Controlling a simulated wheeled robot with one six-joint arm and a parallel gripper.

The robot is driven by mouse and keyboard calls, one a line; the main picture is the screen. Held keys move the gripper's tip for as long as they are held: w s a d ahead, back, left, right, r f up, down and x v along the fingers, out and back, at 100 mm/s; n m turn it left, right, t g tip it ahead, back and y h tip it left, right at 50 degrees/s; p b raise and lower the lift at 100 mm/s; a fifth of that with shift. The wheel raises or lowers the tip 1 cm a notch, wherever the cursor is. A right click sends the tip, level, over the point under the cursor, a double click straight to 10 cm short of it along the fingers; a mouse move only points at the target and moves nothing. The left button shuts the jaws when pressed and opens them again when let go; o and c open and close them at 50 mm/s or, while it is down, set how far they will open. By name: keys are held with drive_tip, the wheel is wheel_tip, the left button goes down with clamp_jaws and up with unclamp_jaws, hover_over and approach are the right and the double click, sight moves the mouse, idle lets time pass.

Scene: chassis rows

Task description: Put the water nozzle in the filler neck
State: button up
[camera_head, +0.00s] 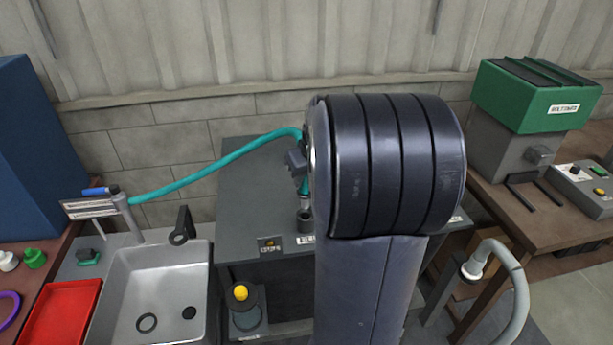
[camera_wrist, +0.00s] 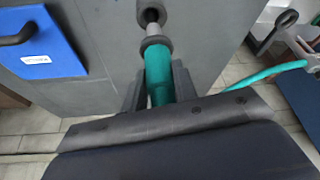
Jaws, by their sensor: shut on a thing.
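The water nozzle, with a teal grip (camera_wrist: 158,75) and a grey collar and tip, is held between the two fingers of my gripper (camera_wrist: 157,88). Its tip points at the dark round filler neck (camera_wrist: 150,14) in the wrist view, overlapping its opening. In the head view the nozzle (camera_head: 304,187) hangs roughly upright, tip down, right over the short dark filler neck (camera_head: 305,222) on the grey cabinet top. I cannot tell whether the tip is inside the neck or just above it. My arm hides part of the gripper in the head view.
The teal hose (camera_head: 215,167) runs from the nozzle to a post by the sink (camera_head: 155,290). A grey cabinet (camera_head: 245,195) stands beneath the nozzle. A red tray (camera_head: 62,315) is at left. A bench with a green-topped machine (camera_head: 535,95) is at right.

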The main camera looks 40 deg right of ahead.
sight(307, 196)
drive_tip(key=shift+f, duration=0.15)
drive_tip(key=shift+f+b, duration=2.85)
drive_tip(key=shift+f, duration=0.55)
drive_tip(key=o, duration=1.1)
drive_tip(key=shift+o, duration=0.2)
drive_tip(key=shift+r, duration=0.1)
drive_tip(key=v, duration=1)
drive_tip(key=shift+s+r, duration=0.25)
drive_tip(key=shift+r, duration=0.05)
